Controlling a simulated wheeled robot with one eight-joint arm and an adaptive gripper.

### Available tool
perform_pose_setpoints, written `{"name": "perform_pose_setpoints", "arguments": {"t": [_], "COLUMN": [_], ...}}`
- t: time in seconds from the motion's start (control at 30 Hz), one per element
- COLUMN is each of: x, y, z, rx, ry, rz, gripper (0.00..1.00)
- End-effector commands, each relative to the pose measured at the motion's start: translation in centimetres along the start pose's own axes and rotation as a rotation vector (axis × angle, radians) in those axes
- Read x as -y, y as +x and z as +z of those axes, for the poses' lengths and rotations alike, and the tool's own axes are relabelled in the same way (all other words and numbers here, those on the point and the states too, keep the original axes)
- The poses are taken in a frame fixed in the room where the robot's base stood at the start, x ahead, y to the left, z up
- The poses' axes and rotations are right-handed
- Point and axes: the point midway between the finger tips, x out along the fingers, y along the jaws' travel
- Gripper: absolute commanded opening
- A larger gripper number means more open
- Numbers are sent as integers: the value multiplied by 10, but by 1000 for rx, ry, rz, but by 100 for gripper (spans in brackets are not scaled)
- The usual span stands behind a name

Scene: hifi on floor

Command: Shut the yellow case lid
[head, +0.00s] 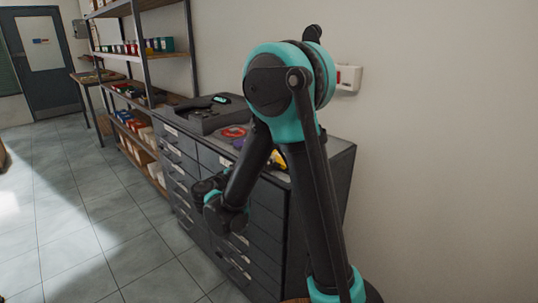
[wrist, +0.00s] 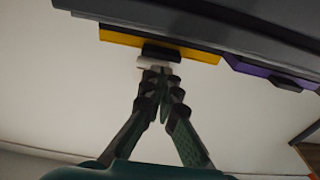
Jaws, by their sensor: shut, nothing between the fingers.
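The yellow case (head: 280,158) is on top of the grey drawer cabinet, towards its right end. My arm hides part of it in the head view. In the wrist view the case shows as a yellow strip (wrist: 122,38) with a black piece at its middle. I cannot tell how far its lid is raised. My gripper (wrist: 160,74) is shut and empty. Its fingertips appear just below the black piece in the wrist view, overlapping a small pale piece; I cannot tell whether they touch.
The drawer cabinet (head: 262,222) stands against the wall. A purple item (wrist: 262,72) is beside the yellow case. A red round item (head: 234,132) and a dark device (head: 205,115) are further along the top. Shelves (head: 125,57) stand beyond. The tiled floor (head: 95,225) at left is clear.

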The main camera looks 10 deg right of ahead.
Motion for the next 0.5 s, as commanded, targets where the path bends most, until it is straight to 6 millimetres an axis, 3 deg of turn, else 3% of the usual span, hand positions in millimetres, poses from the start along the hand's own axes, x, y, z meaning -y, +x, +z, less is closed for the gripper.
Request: {"name": "perform_pose_setpoints", "arguments": {"t": [0.5], "x": [0], "y": [-4], "z": [19], "rx": [5], "ry": [0], "rz": [1], "gripper": [0]}}
